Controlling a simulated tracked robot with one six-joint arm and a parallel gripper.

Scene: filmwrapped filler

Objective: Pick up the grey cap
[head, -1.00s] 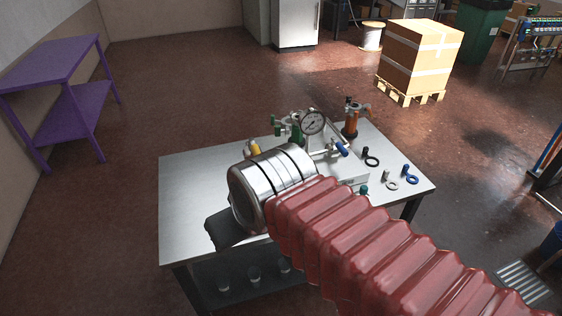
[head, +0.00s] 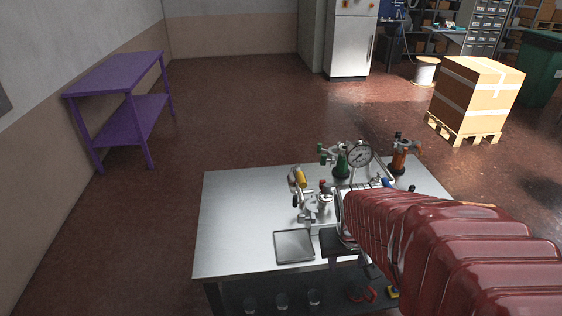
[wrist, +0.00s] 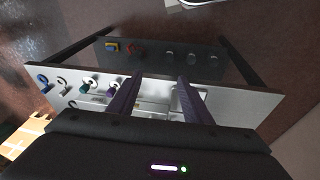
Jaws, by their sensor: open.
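The grey cap (wrist: 63,83), a small piece with a ring-shaped loop, lies near the left end of the metal bench top (wrist: 240,103) in the wrist view. It is small and blurred there. In the head view my red-sleeved arm hides that part of the bench. My gripper (wrist: 160,78) is open and empty in the wrist view, its two purple fingers over the bench to the right of the cap, not around it. In the head view the dark gripper body (head: 340,243) shows partly, by the bench's front edge.
A pressure gauge (head: 360,153) with valves stands on the bench. A shallow grey tray (head: 294,246) lies at its front. The bench's left part is clear.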

